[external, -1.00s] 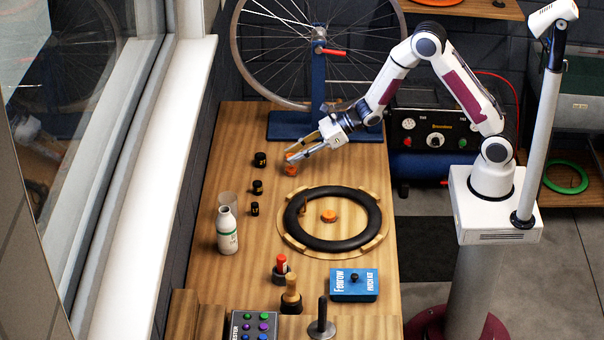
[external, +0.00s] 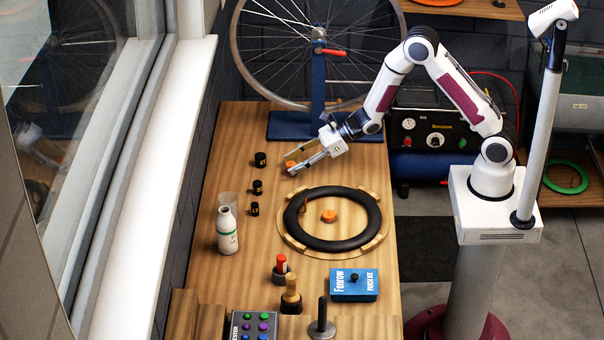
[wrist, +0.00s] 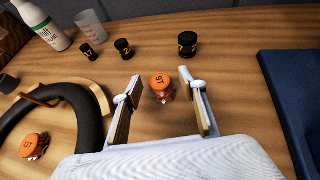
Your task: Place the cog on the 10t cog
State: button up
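An orange-topped cog (wrist: 160,82) stands on the bench between the fingers of my gripper (wrist: 159,77). Its label is turned and hard to read. In the external view this cog (external: 291,164) shows between the fingertips of my gripper (external: 288,162). The gripper is open, with a gap on each side of the cog. A second orange-topped cog (wrist: 33,146) sits inside the black tyre ring, also visible in the external view (external: 329,216). Its label is not clear. I cannot tell which one is the 10t cog.
Several black cylinders (external: 257,187) stand left of the gripper. The black tyre (external: 374,217) lies on a wooden ring. A white bottle (external: 227,232) and a clear cup stand at left. The blue wheel stand (external: 290,125) is close behind the gripper.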

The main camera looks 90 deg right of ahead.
jog(key=shift+r, duration=0.15)
jog(key=shift+r, duration=0.1)
jog(key=v, duration=1.2)
dwell(0.5)
dwell(0.5)
